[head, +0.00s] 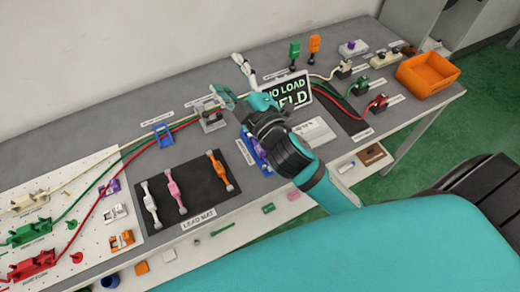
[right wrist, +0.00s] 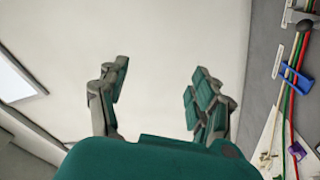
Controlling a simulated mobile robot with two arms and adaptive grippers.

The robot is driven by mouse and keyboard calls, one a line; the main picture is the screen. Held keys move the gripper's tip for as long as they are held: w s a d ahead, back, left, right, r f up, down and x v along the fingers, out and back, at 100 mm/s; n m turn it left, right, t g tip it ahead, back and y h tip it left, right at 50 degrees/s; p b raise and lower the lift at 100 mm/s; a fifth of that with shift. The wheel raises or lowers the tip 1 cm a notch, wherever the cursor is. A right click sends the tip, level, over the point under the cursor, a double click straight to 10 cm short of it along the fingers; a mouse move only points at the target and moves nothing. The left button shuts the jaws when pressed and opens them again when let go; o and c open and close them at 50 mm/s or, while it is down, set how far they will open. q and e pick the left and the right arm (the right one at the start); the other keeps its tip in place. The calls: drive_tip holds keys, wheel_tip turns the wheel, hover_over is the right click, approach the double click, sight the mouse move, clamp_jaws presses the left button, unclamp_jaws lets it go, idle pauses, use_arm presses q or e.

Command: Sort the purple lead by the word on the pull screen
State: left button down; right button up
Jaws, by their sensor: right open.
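The pull screen (head: 294,91) stands at the back of the bench in the head view. It shows "NO LOAD" and a second word ending in "ELD"; my right arm covers its left part. A purple piece (head: 263,147), perhaps the purple lead, shows beside my right wrist, mostly hidden by it, with blue next to it. The black lead mat (head: 188,204) holds a white lead (head: 150,206), a pink lead (head: 175,192) and an orange lead (head: 219,171). My right gripper (head: 229,76) is open and empty above the bench, facing the back wall. My left gripper is out of view.
A blue frame (head: 163,135) and a grey clamp block (head: 211,118) sit around the cables. An orange bin (head: 428,75) stands at the right end. Red (head: 33,264) and green (head: 30,233) fixtures are on the white pegboard at left. A shelf below holds small parts.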

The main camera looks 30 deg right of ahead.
drive_tip(key=a+r+n+y, duration=0.9)
drive_tip(key=n+y, duration=0.2)
drive_tip(key=n, duration=0.1)
drive_tip(key=s+a+n+g+y, duration=0.5)
drive_tip(key=a+n+g+y, duration=0.3)
drive_tip(key=n, duration=0.7)
drive_tip(key=n+g+h+p, duration=0.4)
drive_tip(key=n+g+h, duration=0.9)
drive_tip(key=h, duration=0.8)
hover_over(260, 150)
drive_tip(key=w, duration=0.1)
drive_tip(key=f, duration=1)
drive_tip(key=f+n+t, duration=0.1)
drive_tip(key=f, duration=0.9)
drive_tip(key=f+n+t, duration=0.1)
drive_tip(key=f, duration=0.9)
drive_tip(key=shift+d+f, duration=0.3)
drive_tip(key=shift+d, duration=0.05)
drive_tip(key=shift+a+f+p, duration=0.1)
drive_tip(key=shift+f+p, duration=0.2)
drive_tip(key=shift+f, duration=0.25)
wheel_tip(260, 150, down, 4)
drive_tip(key=shift+s+a+r+p, duration=0.1)
drive_tip(key=shift+s+r+p, duration=0.1)
drive_tip(key=shift+p, duration=0.6)
drive_tip(key=shift+w+f, duration=0.1)
drive_tip(key=shift+f, duration=0.3)
